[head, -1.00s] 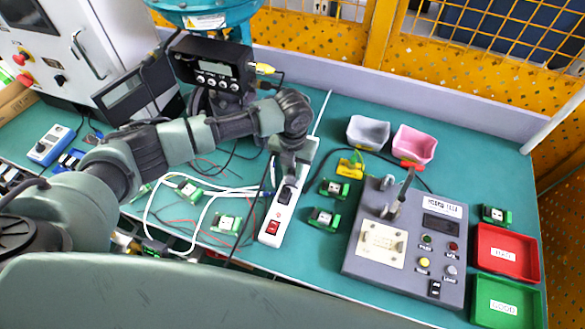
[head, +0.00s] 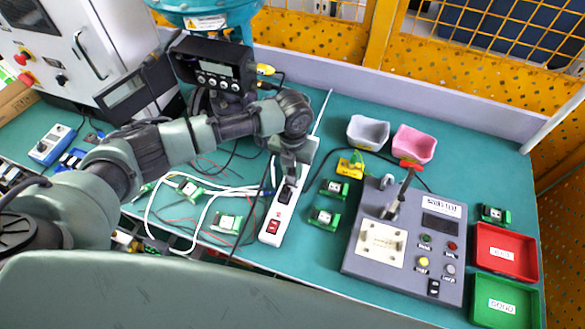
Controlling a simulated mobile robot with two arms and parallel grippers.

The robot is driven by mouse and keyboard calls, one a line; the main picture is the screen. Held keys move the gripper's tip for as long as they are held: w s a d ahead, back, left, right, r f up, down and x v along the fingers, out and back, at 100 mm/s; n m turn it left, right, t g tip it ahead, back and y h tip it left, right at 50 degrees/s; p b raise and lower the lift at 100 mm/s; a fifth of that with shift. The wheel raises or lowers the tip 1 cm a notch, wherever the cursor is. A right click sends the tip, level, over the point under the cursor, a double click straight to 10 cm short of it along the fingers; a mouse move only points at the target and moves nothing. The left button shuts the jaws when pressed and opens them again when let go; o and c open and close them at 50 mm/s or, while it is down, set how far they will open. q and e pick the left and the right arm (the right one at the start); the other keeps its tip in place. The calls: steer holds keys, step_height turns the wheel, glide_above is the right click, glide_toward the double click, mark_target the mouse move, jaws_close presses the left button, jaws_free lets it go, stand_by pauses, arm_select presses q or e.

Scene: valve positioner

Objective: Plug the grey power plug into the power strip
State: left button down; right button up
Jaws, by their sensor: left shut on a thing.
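The white power strip (head: 278,222) lies on the green table in the middle, running from lower left to upper right, with a red switch (head: 272,227) at its near end. My left gripper (head: 289,175) points down over the strip's middle. It is shut on the grey power plug, which its fingers mostly hide. A dark plug-like piece (head: 286,194) shows at the strip's face just below the fingers. I cannot tell whether the prongs are in a socket. My right gripper is not in view.
A grey test box (head: 375,268) with a lever stands right of the strip. Small green boards (head: 325,216) lie between them. White and black cables (head: 205,215) lie left of the strip. Red (head: 507,274) and green (head: 507,318) trays sit at the right edge. Grey and pink bins stand behind.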

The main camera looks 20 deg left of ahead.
arm_select(q)
steer(key=shift+f, duration=0.4)
stand_by(0.8)
steer(key=shift+s, duration=0.1)
stand_by(0.7)
steer(key=c, duration=1.2)
jaws_free()
steer(key=shift+f, duration=0.1)
steer(key=shift+o, duration=0.2)
steer(key=o, duration=0.3)
